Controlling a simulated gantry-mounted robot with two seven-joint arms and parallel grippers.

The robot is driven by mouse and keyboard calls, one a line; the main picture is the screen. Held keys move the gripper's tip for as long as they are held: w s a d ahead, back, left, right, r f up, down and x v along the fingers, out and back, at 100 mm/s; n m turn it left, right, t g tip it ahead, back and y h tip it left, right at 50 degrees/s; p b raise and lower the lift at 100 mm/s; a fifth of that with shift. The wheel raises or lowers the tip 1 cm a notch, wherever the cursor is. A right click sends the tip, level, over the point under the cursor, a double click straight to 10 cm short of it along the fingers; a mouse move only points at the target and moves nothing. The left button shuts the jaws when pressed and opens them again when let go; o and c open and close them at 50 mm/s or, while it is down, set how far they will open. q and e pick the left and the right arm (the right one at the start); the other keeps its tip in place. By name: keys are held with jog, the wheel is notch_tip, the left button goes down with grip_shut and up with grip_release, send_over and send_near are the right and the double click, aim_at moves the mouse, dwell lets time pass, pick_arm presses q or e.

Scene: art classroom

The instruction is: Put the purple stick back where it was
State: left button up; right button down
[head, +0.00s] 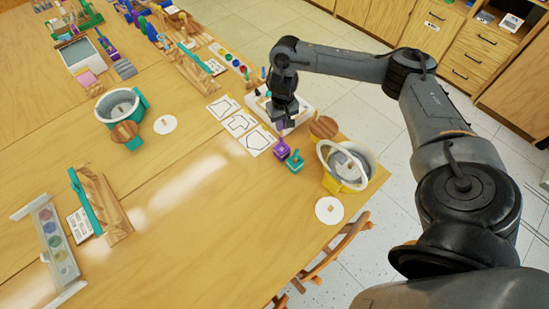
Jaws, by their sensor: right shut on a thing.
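My right gripper (283,113) points down over the white tray (304,107) near the table's right edge. It is shut on a small purple piece (280,126), which looks like the purple stick; the gripper hides most of it. Just below stands a purple block-like holder (282,148) with a small upright part. A teal one (294,162) stands beside it. I cannot tell whether the held piece touches the tray or the purple holder. My left gripper is not in view.
Outline cards (240,124) lie left of the tray. A pottery wheel basin (345,165) and a round white disc (329,210) are close by on the right. A second basin (118,107) stands at left. The table's middle is clear. Wooden cabinets (400,20) stand behind.

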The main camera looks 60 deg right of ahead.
jog(key=shift+s+f, duration=0.2)
jog(key=shift+f, duration=0.3)
notch_tip(320, 180, down, 4)
jog(key=shift+s+r+b, duration=0.1)
jog(key=shift+r+b, duration=0.15)
jog(key=shift+b, duration=1)
notch_tip(320, 180, down, 4)
jog(key=shift+f+b, duration=0.15)
jog(key=shift+b, duration=0.25)
jog(key=shift+f, duration=0.3)
jog(key=shift+f, duration=0.1)
jog(key=c, duration=1.1)
grip_release()
jog(key=shift+c, duration=0.2)
